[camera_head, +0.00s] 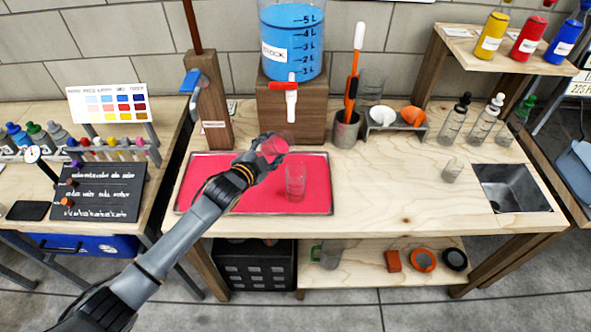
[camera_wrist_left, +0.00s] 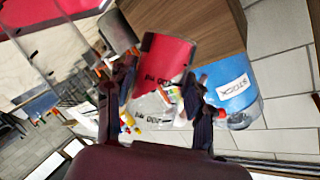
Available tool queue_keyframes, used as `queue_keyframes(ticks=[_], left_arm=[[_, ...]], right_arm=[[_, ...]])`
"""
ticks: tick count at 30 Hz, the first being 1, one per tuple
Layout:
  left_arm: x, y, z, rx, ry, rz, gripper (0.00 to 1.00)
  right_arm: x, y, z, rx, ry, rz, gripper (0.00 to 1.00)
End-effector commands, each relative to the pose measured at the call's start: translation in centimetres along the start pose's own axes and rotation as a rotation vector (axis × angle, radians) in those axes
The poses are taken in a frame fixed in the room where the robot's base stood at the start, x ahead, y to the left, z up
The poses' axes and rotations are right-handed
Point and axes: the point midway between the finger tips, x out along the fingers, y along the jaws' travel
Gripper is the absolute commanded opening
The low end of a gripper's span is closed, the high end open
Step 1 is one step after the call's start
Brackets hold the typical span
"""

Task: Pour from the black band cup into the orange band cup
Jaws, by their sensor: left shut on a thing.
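My left gripper (camera_head: 264,152) is shut on a clear cup (camera_head: 274,147) with red contents, held above the back edge of the red tray (camera_head: 240,203). I cannot make out a black or orange band on either cup. My right gripper is out of view.
A blue stock tank (camera_head: 292,42) with a red tap (camera_head: 291,88) stands on a wooden block behind the tray. A wooden post (camera_head: 209,105) rises at the back left. A tool holder (camera_head: 346,130) and a small glass (camera_head: 453,170) are to the right. The bench middle is clear.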

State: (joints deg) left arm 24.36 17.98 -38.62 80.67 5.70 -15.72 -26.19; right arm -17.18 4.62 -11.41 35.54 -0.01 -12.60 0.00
Motion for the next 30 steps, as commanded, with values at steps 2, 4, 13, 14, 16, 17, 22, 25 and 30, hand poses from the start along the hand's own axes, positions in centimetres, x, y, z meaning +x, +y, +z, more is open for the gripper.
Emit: queue_keyframes(ticks=[2, 4, 13, 14, 16, 17, 22, 25, 30], left_arm=[[0.0, 0.0, 0.0, 0.004, 0.001, -0.002, 0.12], [0.1, 0.1, 0.1, 0.007, 0.001, -0.004, 0.12], [0.1, 0.1, 0.1, 0.024, 0.002, -0.011, 0.12], [0.1, 0.1, 0.1, 0.026, 0.002, -0.012, 0.12], [0.1, 0.1, 0.1, 0.031, 0.002, -0.014, 0.12], [0.1, 0.1, 0.1, 0.032, 0.002, -0.014, 0.12], [0.1, 0.2, 0.2, 0.041, 0.001, -0.017, 0.12], [0.1, 0.2, 0.2, 0.046, 0.001, -0.019, 0.12], [0.1, 0.2, 0.2, 0.055, 0.002, -0.024, 0.12]], right_arm=[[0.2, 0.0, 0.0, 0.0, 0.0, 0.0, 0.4], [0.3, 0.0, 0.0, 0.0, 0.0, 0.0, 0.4], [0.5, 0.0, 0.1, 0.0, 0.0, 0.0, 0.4], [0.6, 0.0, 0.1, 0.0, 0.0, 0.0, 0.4], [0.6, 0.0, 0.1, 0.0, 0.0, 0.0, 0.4], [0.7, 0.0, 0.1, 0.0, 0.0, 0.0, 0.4], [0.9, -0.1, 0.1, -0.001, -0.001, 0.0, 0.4], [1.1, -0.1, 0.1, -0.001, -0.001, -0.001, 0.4], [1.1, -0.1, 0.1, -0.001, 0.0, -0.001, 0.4]])
